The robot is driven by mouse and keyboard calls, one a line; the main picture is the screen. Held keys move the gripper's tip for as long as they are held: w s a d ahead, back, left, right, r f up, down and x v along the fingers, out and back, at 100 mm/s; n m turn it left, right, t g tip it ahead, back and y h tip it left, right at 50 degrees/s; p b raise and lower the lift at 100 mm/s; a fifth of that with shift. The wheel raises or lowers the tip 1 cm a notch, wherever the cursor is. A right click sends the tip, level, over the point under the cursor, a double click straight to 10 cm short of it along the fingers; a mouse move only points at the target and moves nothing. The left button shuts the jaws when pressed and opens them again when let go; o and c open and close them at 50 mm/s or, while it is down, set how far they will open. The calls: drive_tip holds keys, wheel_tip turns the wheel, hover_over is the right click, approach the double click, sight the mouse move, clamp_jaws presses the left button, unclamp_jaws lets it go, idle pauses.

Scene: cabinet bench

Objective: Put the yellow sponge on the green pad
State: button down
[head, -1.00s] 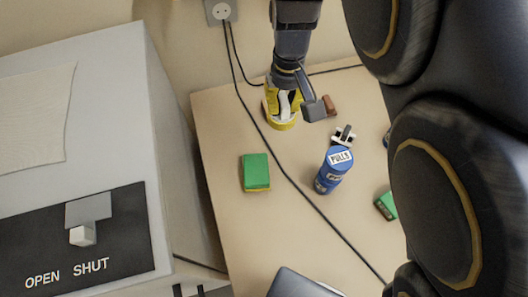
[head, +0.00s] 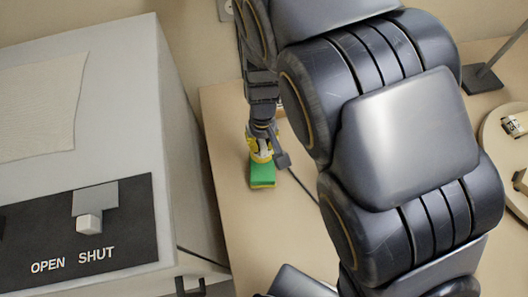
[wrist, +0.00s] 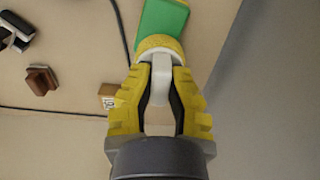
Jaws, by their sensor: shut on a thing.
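My gripper (head: 262,147) has yellow fingers and is shut on the white handle (wrist: 160,80) of a round yellow sponge. The sponge (wrist: 160,44) faces away from the wrist, beyond the fingertips. In the head view it is small and partly hidden by the gripper. The green pad (head: 262,177) is a rectangular block with a yellow lower edge, lying on the bench. It also shows in the wrist view (wrist: 162,20), where the sponge overlaps its near end. I cannot tell whether the sponge touches the pad or hangs above it.
A grey cabinet (head: 85,130) with an OPEN/SHUT panel stands close on the left. A dark cable (wrist: 60,112) crosses the bench. A brown block (wrist: 41,80) and a small tan box (wrist: 108,93) lie nearby. A round tray (head: 487,140) is at the right. My arm hides the bench middle.

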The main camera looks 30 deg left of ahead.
sight(263, 141)
drive_tip(key=shift+f, duration=3.05)
drive_tip(key=c, duration=1.2)
unclamp_jaws()
drive_tip(key=shift+f, duration=0.15)
drive_tip(key=shift+o, duration=0.2)
wheel_tip(263, 141, up, 12)
drive_tip(key=shift+r, duration=0.2)
